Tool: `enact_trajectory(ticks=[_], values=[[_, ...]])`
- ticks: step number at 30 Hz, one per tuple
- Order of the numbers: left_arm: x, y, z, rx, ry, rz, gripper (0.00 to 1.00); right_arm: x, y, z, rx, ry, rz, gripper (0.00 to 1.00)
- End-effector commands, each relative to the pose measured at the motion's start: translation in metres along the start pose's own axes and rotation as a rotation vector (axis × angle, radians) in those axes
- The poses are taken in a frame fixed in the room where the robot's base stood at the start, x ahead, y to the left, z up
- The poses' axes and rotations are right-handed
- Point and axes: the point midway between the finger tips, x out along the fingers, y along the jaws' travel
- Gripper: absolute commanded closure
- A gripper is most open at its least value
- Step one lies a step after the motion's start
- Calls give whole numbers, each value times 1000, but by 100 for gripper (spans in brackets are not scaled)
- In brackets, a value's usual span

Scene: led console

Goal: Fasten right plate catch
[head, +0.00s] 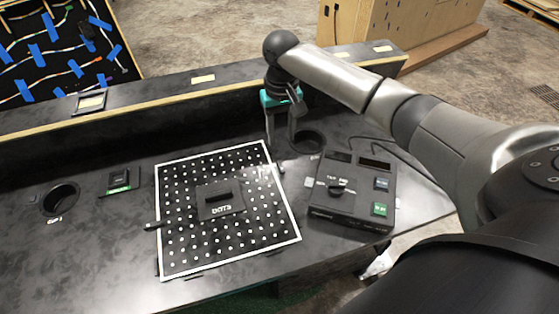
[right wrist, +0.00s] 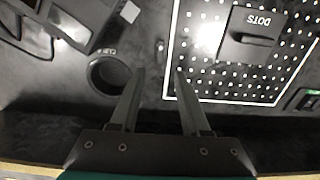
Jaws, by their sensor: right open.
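The black dotted plate (head: 240,240) with a white border lies flat on the dark console top, with a raised DOTS block (head: 218,202) in its middle. A small catch (head: 281,169) sits beside the plate's right edge; it shows small in the right wrist view (right wrist: 160,46), and I cannot tell its exact position. Another catch (head: 153,226) juts out at the left edge. My right gripper (head: 281,143) is open and empty near the plate's far right corner; its parted fingers also show in the right wrist view (right wrist: 160,73). My left gripper is not in view.
A control box (head: 350,210) with a knob and green button stands right of the plate. A round hole (head: 309,142) lies close to my right gripper. A raised ledge (head: 150,97) runs behind. Another round hole (head: 60,199) and a small green-marked switch (head: 119,181) are left.

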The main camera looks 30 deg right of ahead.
Motion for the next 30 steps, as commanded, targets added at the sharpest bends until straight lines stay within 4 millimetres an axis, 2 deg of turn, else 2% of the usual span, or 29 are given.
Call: enact_trajectory(ticks=[1, 6, 13, 18, 27, 30], values=[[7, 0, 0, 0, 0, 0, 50, 16, 0, 1, -1, -3, 1, 54], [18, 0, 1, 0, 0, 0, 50, 53, 0, 1, -2, -2, 1, 54], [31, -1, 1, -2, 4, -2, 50, 90, 0, 0, -1, 0, 1, 54], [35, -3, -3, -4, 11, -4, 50, 102, 0, 0, -3, 0, 1, 54], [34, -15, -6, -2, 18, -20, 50, 104, 0, 0, -3, 1, 0, 54], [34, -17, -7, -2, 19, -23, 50, 104, 0, 0, -3, 1, 0, 63]])
